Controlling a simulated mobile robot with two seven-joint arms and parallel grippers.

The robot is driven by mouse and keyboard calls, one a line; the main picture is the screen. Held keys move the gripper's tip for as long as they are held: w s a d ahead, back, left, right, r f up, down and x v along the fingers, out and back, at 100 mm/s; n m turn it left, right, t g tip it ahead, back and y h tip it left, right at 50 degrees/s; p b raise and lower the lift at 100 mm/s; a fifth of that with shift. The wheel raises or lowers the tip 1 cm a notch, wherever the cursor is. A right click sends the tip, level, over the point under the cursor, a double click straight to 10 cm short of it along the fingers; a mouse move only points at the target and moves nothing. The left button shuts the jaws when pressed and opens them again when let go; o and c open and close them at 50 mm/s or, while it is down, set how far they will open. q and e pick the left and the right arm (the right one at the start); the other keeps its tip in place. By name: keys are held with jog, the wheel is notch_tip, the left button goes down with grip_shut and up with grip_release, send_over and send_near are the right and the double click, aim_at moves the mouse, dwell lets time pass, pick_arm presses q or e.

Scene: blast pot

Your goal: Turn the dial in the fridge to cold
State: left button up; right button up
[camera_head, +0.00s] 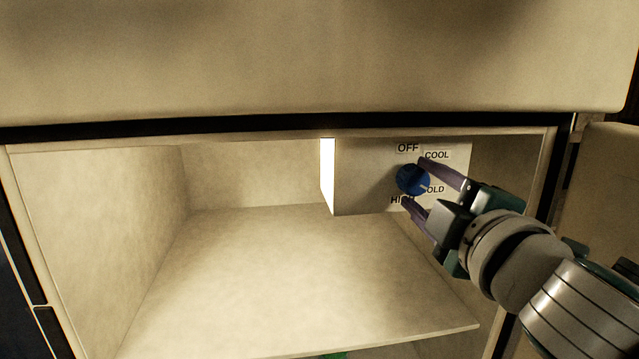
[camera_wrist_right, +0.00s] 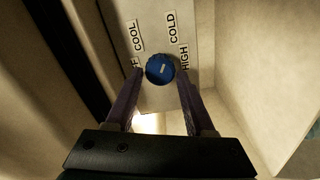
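The blue round dial (camera_head: 412,179) is on a control panel inside the fridge, with the labels OFF, COOL, COLD and HIGH around it. It also shows in the right wrist view (camera_wrist_right: 160,69), with a short white mark on its face. I cannot tell for sure which label the mark points at. My right gripper (camera_head: 414,182) reaches in from the right with its fingers apart, one on each side of the dial. The right wrist view shows both fingertips (camera_wrist_right: 160,77) straddling it; I cannot tell whether they touch it. My left gripper is not in view.
The fridge compartment (camera_head: 120,230) is open, with an empty shelf (camera_head: 290,280) below the panel. A bright light strip (camera_head: 327,175) is at the panel box's left edge. The fridge's upper part (camera_head: 300,60) overhangs. A pale panel (camera_head: 615,170) stands at the right.

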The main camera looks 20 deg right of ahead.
jog(key=o, duration=0.3)
